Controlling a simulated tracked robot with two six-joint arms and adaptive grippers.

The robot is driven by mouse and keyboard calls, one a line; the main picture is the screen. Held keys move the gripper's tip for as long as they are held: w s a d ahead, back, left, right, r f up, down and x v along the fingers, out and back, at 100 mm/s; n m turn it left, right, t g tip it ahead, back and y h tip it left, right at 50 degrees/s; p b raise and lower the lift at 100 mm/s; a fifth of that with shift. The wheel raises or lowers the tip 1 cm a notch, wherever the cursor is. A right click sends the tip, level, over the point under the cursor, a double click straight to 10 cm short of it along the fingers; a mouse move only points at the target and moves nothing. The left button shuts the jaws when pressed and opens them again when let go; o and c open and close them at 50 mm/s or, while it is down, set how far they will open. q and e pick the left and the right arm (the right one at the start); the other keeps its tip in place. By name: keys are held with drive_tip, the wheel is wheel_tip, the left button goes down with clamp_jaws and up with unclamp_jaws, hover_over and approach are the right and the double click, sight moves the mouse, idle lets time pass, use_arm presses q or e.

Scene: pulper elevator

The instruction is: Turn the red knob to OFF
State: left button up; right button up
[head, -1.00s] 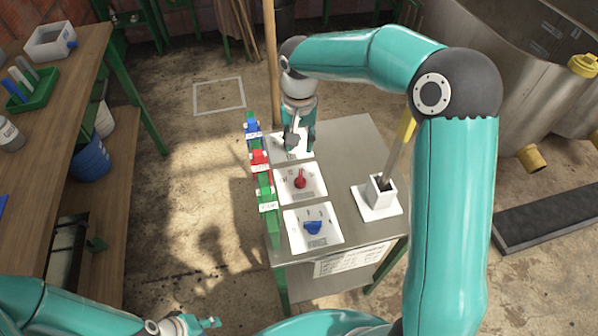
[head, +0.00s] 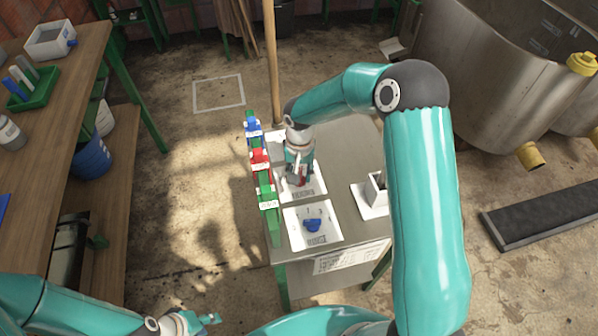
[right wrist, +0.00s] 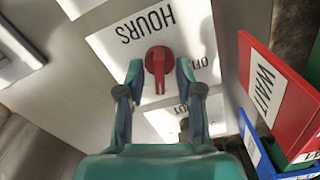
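The red knob (right wrist: 158,62) sits on a white plate (right wrist: 205,62) with the word HOURS and other partly hidden lettering. In the right wrist view its pointer is directed down the picture. My right gripper (right wrist: 160,70) is open, with one fingertip on each side of the knob; I cannot tell whether they touch it. In the head view my right gripper (head: 298,182) is over the middle plate and the red knob (head: 303,175) is partly hidden by it. My left gripper (head: 207,320) is low at the left, away from the panel, its opening unclear.
A blue knob (head: 313,225) on another white plate is nearer me. A rack with blue, red (head: 259,160) and green signs stands along the panel's left edge. A white holder (head: 376,190) stands to the right, partly behind my right arm.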

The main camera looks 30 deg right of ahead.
clamp_jaws()
drive_tip(key=shift+n+b, duration=0.3)
drive_tip(key=shift+f+n+b, duration=0.1)
drive_tip(key=shift+n+b, duration=0.4)
drive_tip(key=shift+n, duration=0.4)
drive_tip(key=n+b, duration=0.1)
drive_tip(key=n, duration=0.2)
drive_tip(key=shift+n, duration=0.3)
drive_tip(key=n+b, duration=0.1)
drive_tip(key=n, duration=0.8)
drive_tip(key=shift+w+n, duration=0.1)
drive_tip(key=shift+n, duration=0.3)
drive_tip(key=shift+r, duration=0.2)
